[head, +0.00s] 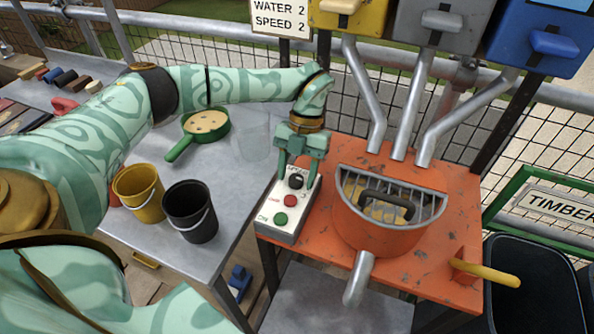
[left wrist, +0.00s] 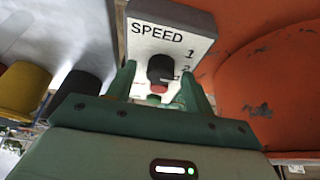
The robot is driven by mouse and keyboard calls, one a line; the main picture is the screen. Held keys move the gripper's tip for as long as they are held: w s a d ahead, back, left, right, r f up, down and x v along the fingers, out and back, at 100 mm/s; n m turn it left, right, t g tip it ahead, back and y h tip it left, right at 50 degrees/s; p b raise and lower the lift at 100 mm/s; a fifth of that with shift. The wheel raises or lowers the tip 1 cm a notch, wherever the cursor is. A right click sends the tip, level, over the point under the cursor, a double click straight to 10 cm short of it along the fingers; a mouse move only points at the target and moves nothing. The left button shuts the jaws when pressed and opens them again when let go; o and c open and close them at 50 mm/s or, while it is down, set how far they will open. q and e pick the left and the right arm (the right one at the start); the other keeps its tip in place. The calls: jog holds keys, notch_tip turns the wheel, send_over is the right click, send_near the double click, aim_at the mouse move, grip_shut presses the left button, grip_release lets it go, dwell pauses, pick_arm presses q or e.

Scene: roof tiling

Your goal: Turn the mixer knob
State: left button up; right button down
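The black mixer knob (head: 296,182) sits at the top of a light grey control box (head: 273,219) on the left edge of the orange mixer table. It also shows in the left wrist view (left wrist: 160,68), under the word SPEED, with the numbers 1 and 2 readable to its right. The box also has a red button (head: 290,201) and a green button (head: 280,218). My left gripper (head: 298,177) is over the top of the box, open, with one finger on each side of the knob and gaps showing between. My right gripper is not in view.
The orange mixer drum (head: 380,232) with its grate stands right of the box. A sign (head: 281,17) reads WATER 2, SPEED 2. Yellow (head: 139,194) and black (head: 190,212) buckets, a green pan (head: 206,124) and a clear container (head: 251,137) stand on the grey table.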

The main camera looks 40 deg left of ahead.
aim_at(293, 183)
pick_arm(q)
jog(key=shift+r, duration=0.35)
notch_tip(293, 183, up, 3)
jog(key=shift+r+p, duration=0.1)
jog(key=shift+p, duration=0.65)
jog(key=s+d+r+p, duration=0.4)
jog(key=s+d+r, duration=0.3)
jog(key=s, duration=0.5)
notch_tip(293, 183, up, 2)
jog(key=shift+d, duration=0.15)
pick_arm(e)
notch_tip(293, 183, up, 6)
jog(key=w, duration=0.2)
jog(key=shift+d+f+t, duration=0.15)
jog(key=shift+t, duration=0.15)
